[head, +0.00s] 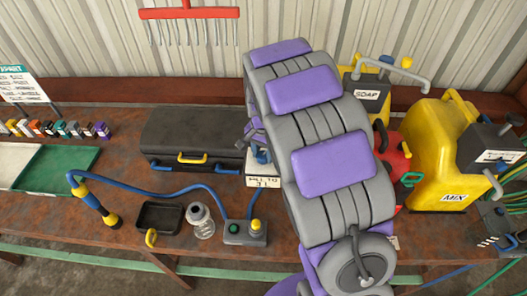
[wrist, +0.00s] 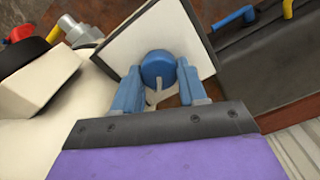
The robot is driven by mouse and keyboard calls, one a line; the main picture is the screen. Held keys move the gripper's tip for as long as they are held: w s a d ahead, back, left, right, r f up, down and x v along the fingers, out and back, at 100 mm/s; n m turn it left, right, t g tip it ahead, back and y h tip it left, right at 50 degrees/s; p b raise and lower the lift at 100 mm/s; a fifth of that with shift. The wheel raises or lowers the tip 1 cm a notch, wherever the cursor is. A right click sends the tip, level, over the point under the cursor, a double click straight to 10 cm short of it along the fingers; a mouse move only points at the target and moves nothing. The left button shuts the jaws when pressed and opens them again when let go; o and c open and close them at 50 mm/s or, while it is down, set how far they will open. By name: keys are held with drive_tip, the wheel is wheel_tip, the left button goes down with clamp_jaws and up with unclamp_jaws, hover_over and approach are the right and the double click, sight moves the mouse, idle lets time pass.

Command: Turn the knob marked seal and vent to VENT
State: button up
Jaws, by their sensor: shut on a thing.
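A round blue knob (wrist: 156,66) stands on a white panel (wrist: 122,52) with a dark edge in the wrist view. My gripper (wrist: 158,78) has its two blue fingers on either side of the knob and is shut on it. A pale pointer-like piece shows below the knob, between the fingers. In the head view, a white labelled box (head: 262,181) stands on the bench beside my arm. Its lettering is partly hidden and I cannot read seal or vent on it. My arm covers most of the knob area there.
A black case (head: 195,130) lies left of the box. A control box with buttons (head: 245,233), a glass jar (head: 200,220) and a black tray (head: 160,217) stand in front. Yellow (head: 430,150) and red (head: 393,155) cans stand right of my arm.

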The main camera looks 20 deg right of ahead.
sight(262, 155)
drive_tip(key=o, duration=1.1)
drive_tip(key=shift+a, duration=0.15)
drive_tip(key=shift+c, duration=0.2)
wheel_tip(262, 155, up, 17)
drive_tip(key=shift+r, duration=0.1)
